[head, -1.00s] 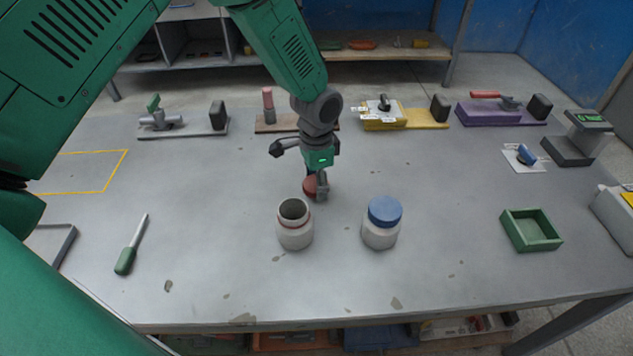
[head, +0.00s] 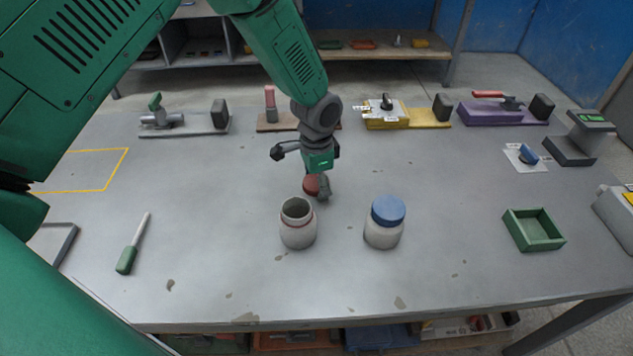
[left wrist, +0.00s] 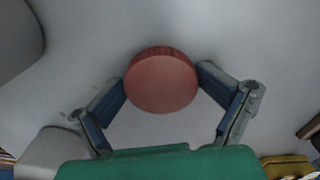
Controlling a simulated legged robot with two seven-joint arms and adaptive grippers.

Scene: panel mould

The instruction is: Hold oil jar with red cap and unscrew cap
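The oil jar (head: 298,228) stands upright and open on the table, a pale jar with a dark mouth and a reddish ring at its neck. The red cap (head: 311,184) is off the jar, just behind its mouth in the head view. My left gripper (head: 318,184) has its fingers on the cap. In the left wrist view the cap (left wrist: 162,82) is a round disc with a fingertip against each side. Whether the cap touches the table is unclear. My right gripper is not in view.
A jar with a blue cap (head: 385,222) stands to the right of the open jar. A green tray (head: 533,242) is further right, a green-handled tool (head: 126,258) lies left. Several fixtures line the back, including a yellow block (head: 430,120). The front middle is clear.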

